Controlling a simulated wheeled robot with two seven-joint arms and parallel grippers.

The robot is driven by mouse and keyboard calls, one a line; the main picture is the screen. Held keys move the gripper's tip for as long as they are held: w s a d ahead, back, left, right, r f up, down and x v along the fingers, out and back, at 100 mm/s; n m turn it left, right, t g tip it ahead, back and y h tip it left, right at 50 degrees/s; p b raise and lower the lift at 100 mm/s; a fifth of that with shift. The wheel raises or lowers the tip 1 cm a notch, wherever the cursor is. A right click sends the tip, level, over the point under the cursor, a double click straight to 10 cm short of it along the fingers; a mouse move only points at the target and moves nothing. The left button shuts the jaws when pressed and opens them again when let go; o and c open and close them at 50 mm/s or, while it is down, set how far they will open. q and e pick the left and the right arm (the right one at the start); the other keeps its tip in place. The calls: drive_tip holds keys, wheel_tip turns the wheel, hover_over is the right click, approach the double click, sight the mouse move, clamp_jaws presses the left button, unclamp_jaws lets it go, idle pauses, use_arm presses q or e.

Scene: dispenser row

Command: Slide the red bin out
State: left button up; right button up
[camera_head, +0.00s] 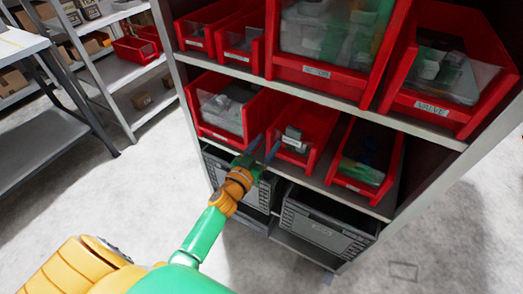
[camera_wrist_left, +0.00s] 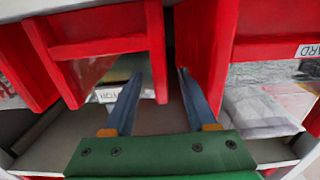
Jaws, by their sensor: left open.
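Several red bins stand on the rack. On the middle shelf are a left bin (camera_head: 237,138), a middle bin (camera_head: 316,150) and a right bin (camera_head: 373,192); I cannot tell which one the task means. My left gripper (camera_head: 265,147) is open at the front of this shelf, near the left and middle bins. In the left wrist view, its two blue fingers (camera_wrist_left: 159,75) point at the bin fronts, one red wall (camera_wrist_left: 155,50) showing between them and another red bin (camera_wrist_left: 205,40) beside the right finger. Contact cannot be told. My right gripper is out of view.
Grey crates (camera_head: 322,232) stand on the shelf below. A grey table (camera_head: 40,120) and another rack (camera_head: 125,75) are at the left. The pale floor in front is clear.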

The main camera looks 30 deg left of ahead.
use_arm(q)
clamp_jaws()
idle(1.4)
